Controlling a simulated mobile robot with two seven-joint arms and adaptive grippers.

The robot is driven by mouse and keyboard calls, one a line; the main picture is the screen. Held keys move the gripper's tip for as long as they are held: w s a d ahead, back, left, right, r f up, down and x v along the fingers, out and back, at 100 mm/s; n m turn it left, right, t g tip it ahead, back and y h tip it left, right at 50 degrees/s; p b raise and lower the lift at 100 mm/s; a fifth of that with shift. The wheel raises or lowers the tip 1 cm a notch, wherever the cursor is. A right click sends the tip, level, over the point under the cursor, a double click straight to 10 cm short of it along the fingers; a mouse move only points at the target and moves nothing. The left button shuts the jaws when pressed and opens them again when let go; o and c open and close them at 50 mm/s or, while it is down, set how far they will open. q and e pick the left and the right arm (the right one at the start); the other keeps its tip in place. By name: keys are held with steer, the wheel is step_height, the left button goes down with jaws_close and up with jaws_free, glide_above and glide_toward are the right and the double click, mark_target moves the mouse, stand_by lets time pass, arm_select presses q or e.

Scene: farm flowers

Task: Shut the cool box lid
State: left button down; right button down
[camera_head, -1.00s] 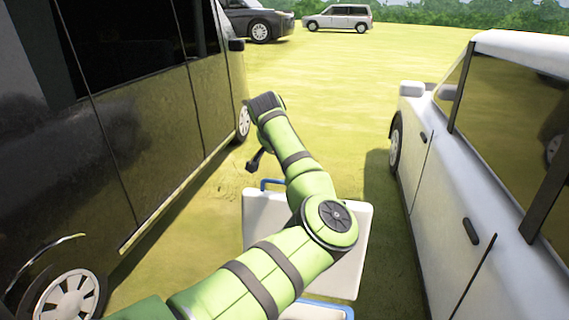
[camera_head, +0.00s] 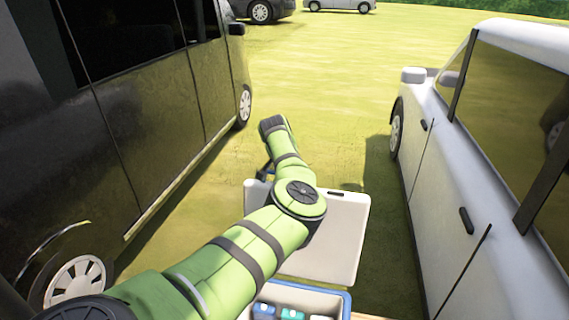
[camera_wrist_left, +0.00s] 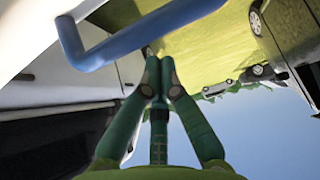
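The cool box (camera_head: 347,305) is at the bottom of the head view, a blue-rimmed box with its lid open. The white lid (camera_head: 340,235) is swung back away from me, and my left arm hides part of it. A blue handle (camera_wrist_left: 140,36) crosses the top of the left wrist view, beside a white panel (camera_wrist_left: 25,30). My left gripper (camera_wrist_left: 159,62) has its green fingers together and empty, with the tips just below the handle in that view. In the head view, it is at the lid's far left edge, mostly hidden. My right gripper is in neither view.
A dark van (camera_head: 150,130) stands close on the left, and a white car (camera_head: 440,190) on the right. Blue and green items (camera_head: 291,314) lie in the box. Open grass (camera_head: 330,90) lies beyond the lid.

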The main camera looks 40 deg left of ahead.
arm_select(q)
steer(key=s+p, duration=0.1)
steer(key=s+d, duration=0.1)
steer(key=s, duration=0.1)
steer(key=shift+d+p, duration=0.3)
steer(key=shift+p, duration=0.1)
steer(key=shift+w, duration=0.1)
